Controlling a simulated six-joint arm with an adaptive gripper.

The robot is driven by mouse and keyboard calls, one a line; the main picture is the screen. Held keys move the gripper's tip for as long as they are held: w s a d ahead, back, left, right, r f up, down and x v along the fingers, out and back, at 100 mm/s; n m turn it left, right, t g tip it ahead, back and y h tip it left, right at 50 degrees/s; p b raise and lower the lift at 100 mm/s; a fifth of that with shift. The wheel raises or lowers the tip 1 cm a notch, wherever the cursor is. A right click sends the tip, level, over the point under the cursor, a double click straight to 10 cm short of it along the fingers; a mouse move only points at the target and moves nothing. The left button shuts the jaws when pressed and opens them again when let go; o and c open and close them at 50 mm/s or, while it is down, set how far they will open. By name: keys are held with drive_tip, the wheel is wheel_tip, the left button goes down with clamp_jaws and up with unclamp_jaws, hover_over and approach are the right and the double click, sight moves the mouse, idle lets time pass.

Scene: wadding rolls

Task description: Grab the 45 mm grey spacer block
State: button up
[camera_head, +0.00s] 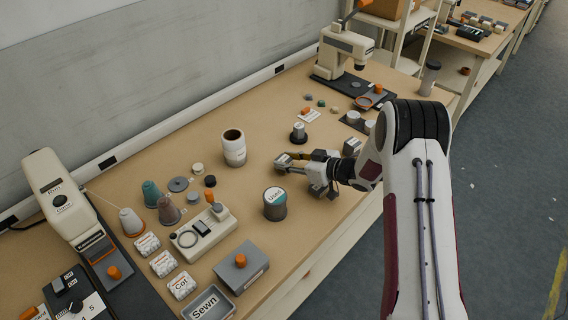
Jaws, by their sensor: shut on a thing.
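My gripper (291,163) reaches in from the right, low over the middle of the tan workbench. Its fingers point left and are closed on a small grey block (282,160), which shows at the fingertips. The fingers cover part of the block, and its size marking cannot be read. Whether it touches the bench is too small to tell. Another grey block (352,147) stands just behind the gripper's wrist.
A grey tin with a white-and-teal lid (275,205) stands in front and left of my gripper. A cream jar (233,148) stands to its left, a dark weight-like piece (299,134) behind it. Spools and labelled rolls (163,264) crowd the left. The bench's front edge is close.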

sight(288, 160)
drive_tip(key=shift+r, duration=0.15)
wheel_tip(288, 160, up, 10)
idle(0.8)
idle(0.5)
